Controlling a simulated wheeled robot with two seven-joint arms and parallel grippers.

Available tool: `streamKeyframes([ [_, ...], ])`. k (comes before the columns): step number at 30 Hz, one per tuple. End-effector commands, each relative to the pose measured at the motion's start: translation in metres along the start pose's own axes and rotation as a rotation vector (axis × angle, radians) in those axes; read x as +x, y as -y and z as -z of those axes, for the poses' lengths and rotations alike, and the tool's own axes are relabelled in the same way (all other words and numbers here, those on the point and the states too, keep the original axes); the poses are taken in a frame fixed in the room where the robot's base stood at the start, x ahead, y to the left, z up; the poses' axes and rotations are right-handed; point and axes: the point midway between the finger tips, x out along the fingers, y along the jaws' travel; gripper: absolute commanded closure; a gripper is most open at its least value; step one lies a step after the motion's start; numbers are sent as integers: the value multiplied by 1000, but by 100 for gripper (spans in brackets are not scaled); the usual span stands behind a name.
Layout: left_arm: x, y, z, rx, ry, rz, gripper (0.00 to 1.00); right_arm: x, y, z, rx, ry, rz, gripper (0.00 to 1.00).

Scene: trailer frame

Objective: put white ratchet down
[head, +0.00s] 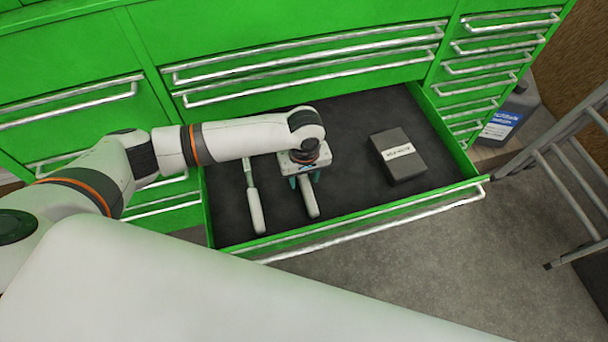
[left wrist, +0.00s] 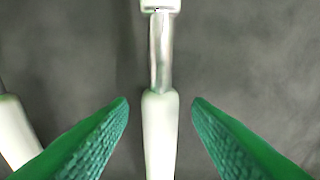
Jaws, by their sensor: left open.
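A white-handled ratchet (head: 309,197) lies in the open green drawer, under my left gripper (head: 305,182). In the left wrist view the ratchet (left wrist: 160,130) runs up the middle, with a white handle, a metal shaft and a pale piece at the top edge. The green fingers of my left gripper (left wrist: 160,112) stand apart on either side of the handle, with gaps on both sides. In the head view the gripper and wrist hide the ratchet's upper part. My right gripper is in neither view.
A second white-handled tool (head: 256,208) lies to the left in the drawer (head: 348,219). A dark box with a pale label (head: 398,156) sits to the right. Bare drawer floor lies between the ratchet and box. A ladder (head: 570,180) stands at far right.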

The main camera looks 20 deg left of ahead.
Motion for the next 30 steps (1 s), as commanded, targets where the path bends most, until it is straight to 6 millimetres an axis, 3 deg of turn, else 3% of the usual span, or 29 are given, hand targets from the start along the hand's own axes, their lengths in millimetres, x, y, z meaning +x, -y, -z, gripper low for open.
streamKeyframes([
  [5,-14,0,0,0,0,2,55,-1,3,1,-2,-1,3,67],
  [19,-106,1,0,-1,1,3,55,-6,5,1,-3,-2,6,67],
  [24,-120,0,0,-1,0,1,55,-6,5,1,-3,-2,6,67],
  [30,-123,0,0,-1,-1,0,55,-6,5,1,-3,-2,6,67],
])
